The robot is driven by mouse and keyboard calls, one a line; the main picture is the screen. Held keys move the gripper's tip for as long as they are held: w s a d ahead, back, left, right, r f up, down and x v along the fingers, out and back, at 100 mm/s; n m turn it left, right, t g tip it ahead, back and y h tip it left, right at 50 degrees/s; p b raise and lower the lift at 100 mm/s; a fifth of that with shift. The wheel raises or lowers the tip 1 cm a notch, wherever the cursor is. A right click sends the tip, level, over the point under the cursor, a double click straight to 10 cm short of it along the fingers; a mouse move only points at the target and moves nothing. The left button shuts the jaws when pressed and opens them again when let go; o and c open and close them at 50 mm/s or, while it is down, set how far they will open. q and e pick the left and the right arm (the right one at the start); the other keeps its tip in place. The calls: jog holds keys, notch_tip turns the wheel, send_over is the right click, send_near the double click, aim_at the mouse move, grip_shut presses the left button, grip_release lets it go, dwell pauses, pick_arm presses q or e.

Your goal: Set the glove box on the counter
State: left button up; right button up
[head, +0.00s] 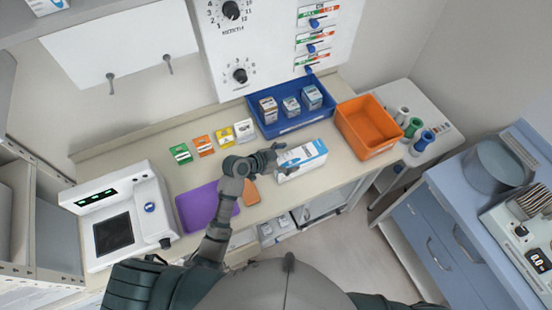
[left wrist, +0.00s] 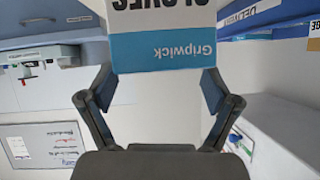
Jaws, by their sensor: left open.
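The glove box (head: 304,157), white with a blue band, is at the front part of the beige counter (head: 160,146), between the blue bin and the counter's front edge. It appears to rest on the counter. My left gripper (head: 272,158) is at the box's left end with its fingers apart. In the left wrist view the glove box (left wrist: 161,45) shows its upside-down print, beyond and between the open fingertips (left wrist: 159,82). I cannot tell whether the fingers touch it. My right gripper is out of view.
A blue bin (head: 291,124) with several small boxes and an orange bin (head: 367,140) stand behind and right of the box. Several small packets, a purple mat (head: 198,207) and a white device (head: 119,221) are to the left. A blue cart (head: 470,235) stands at right.

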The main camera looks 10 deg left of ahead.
pick_arm(q)
jog(key=v, duration=0.9)
jog(key=shift+a+b, duration=0.15)
jog(key=shift+b, duration=0.15)
jog(key=shift+s, duration=0.1)
